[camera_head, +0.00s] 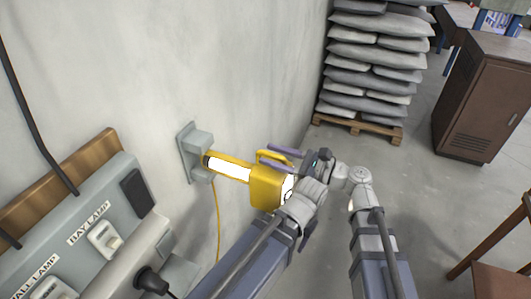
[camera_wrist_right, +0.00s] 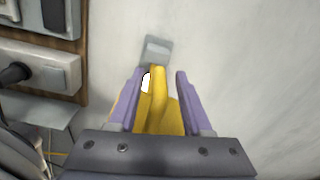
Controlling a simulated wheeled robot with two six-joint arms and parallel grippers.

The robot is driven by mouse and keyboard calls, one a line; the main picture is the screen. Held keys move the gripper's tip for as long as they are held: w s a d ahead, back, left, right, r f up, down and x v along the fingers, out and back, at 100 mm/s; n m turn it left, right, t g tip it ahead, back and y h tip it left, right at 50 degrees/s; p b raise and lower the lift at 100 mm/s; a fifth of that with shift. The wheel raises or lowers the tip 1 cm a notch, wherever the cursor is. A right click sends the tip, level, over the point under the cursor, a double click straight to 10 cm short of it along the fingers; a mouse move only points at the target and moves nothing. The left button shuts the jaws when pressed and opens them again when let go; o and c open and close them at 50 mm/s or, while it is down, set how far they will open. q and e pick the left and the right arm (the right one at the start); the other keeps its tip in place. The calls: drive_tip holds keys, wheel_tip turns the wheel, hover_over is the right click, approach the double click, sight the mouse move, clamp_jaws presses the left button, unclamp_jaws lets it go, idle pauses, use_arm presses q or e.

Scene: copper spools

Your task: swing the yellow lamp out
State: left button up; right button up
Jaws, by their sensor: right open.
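The yellow lamp (camera_head: 267,188) hangs on a short yellow arm with a white lit panel, fixed to a grey wall bracket (camera_head: 190,150). A yellow handle loop (camera_head: 272,157) stands out from its head. My right gripper (camera_head: 273,158) is at the handle, its purple fingers apart. In the right wrist view the open fingers (camera_wrist_right: 156,95) stand either side of the yellow handle (camera_wrist_right: 158,90), with a gap at least on the right. Whether the left finger touches it I cannot tell. My wrist partly covers the lamp head.
A grey switch panel (camera_head: 105,205) on a wooden board, with labelled switches and a black plug (camera_head: 150,281), is at the left. A yellow cord (camera_head: 218,225) hangs below the lamp. Stacked sacks (camera_head: 375,55), a brown cabinet (camera_head: 480,95) and a chair stand beyond. Floor between is clear.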

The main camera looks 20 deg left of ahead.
sight(286, 160)
drive_tip(key=shift+s+d, duration=0.2)
drive_tip(key=shift+d, duration=1.1)
drive_tip(key=shift+s+d, duration=0.15)
drive_tip(key=shift+d, duration=1.1)
